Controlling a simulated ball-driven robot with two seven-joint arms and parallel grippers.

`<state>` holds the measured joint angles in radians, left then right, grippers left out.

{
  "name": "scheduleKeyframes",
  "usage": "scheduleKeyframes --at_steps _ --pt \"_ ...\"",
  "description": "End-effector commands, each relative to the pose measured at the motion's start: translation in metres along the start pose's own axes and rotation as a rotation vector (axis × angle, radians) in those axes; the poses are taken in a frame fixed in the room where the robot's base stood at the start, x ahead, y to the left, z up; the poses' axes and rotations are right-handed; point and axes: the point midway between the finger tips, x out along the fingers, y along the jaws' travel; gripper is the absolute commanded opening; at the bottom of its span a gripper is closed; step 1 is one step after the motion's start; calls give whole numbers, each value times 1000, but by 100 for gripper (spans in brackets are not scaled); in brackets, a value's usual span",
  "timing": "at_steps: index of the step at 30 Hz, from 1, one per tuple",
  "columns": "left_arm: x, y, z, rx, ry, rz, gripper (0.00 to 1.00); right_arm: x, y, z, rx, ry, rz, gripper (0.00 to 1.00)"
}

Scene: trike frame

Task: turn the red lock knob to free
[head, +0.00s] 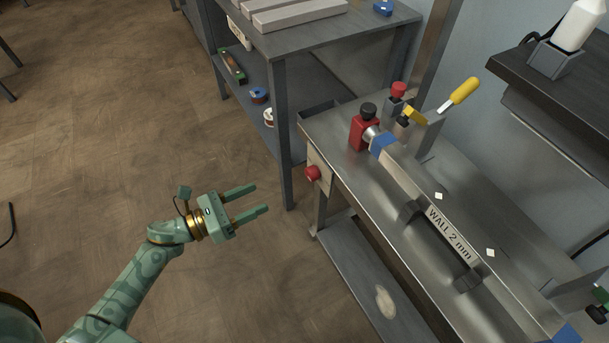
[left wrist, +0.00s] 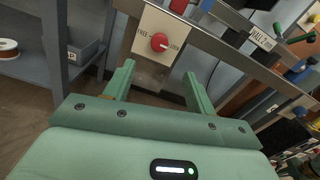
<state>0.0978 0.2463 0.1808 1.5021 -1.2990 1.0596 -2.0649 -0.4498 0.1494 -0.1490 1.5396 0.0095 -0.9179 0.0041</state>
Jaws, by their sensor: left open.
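The red lock knob (head: 312,173) sits on a pale plate (head: 322,187) at the near left end of the steel bench. In the left wrist view, the knob (left wrist: 159,42) is centred on its plate (left wrist: 150,64), with FREE lettered to its left and LOCK to its right. A small light mark on the knob seems to face the LOCK side. My left gripper (head: 262,198) is open and empty, left of the knob and apart from it. In the left wrist view its two fingers (left wrist: 160,70) point toward the plate, below the knob. My right gripper is not in view.
Floor around my left arm is clear.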

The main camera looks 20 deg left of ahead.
Motion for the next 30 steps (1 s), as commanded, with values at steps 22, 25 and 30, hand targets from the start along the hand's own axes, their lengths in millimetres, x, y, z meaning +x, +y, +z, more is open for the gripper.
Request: scheduleKeyframes --at_steps 22,25,30 --pt "135 0 -2 -6 1 1 56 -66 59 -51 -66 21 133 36" --pt "135 0 -1 -6 1 1 56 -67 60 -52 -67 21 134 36" --pt "135 0 -1 -6 1 1 47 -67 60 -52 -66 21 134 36"
